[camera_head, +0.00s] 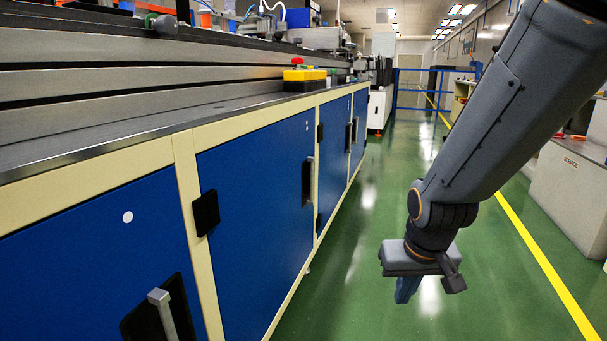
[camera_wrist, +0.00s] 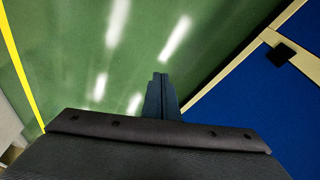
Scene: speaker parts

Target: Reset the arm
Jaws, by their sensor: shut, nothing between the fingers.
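My arm (camera_head: 510,105) reaches down from the upper right in the head view. My gripper (camera_head: 405,292) hangs at its end, pointing down over the green floor, to the right of the blue cabinets and apart from them. In the wrist view my gripper (camera_wrist: 160,80) shows its fingers together, with nothing between them. Green floor lies beyond the fingertips.
Blue cabinets (camera_head: 255,195) with cream frames and black handles line the left, under a metal worktop (camera_head: 140,125). A yellow box with a red button (camera_head: 305,75) stands on it. A white service cabinet (camera_head: 565,195) stands right. The green aisle (camera_head: 345,270) is clear.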

